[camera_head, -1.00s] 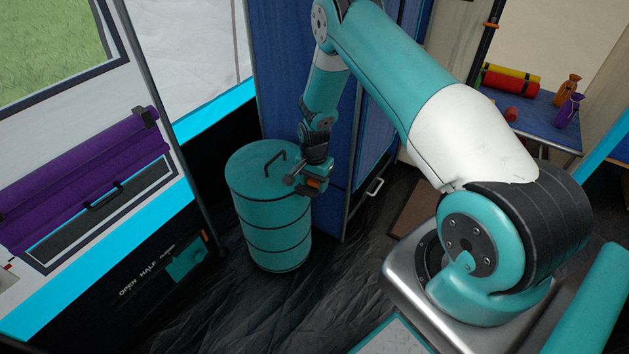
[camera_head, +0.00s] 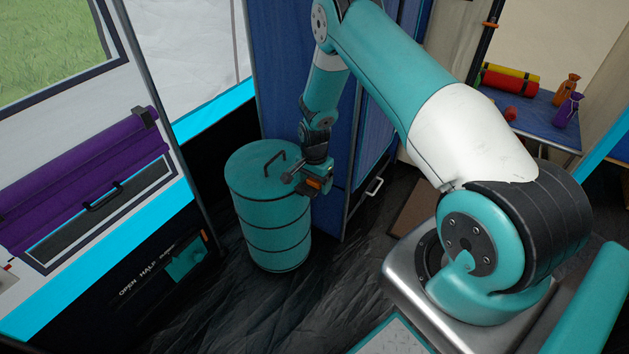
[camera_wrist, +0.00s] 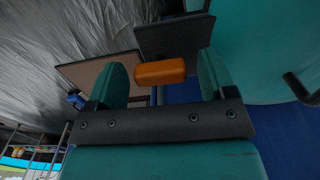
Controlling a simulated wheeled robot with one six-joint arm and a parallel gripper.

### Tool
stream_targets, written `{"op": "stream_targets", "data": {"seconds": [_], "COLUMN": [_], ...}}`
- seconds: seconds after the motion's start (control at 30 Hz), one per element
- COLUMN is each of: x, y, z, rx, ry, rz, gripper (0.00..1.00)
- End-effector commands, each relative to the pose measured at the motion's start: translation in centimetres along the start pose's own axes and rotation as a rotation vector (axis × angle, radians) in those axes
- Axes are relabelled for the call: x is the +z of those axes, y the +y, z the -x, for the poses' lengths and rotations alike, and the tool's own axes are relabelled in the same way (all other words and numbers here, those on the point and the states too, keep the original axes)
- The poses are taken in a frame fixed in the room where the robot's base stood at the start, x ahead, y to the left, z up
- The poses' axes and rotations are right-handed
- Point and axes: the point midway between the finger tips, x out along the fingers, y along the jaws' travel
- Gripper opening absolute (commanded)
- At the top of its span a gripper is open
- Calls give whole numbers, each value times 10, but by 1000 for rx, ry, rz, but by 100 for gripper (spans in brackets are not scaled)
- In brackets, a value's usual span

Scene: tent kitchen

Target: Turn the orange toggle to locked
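The orange toggle (camera_wrist: 160,71) is a small rounded block in the wrist view. It lies between the two teal fingers of my gripper (camera_wrist: 162,80), with a narrow gap showing on each side. My gripper is open around it, not clamped on it. A dark plate (camera_wrist: 172,38) shows just beyond the toggle. In the head view my gripper (camera_head: 306,184) is small, beside the right upper edge of the teal drum, and a bit of orange (camera_head: 314,184) shows at it. Any lock marking is not readable.
The teal drum (camera_head: 270,225) with a lid handle stands close to my gripper. A blue partition (camera_head: 300,70) is behind the arm. A dark panel (camera_head: 135,295) lettered OPEN and HALF is at lower left. A blue table (camera_head: 540,120) at right holds rolls and bottles.

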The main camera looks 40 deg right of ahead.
Motion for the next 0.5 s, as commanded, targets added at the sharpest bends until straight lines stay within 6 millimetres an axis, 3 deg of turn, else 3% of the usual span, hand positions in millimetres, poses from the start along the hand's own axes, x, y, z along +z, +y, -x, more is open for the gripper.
{"op": "stream_targets", "data": {"seconds": [0.27,0.5], "x": [0,0], "y": [-1,-1], "z": [14,70], "rx": [-2,-4], "ry": [0,1], "rz": [2,1], "gripper": [77,77]}}
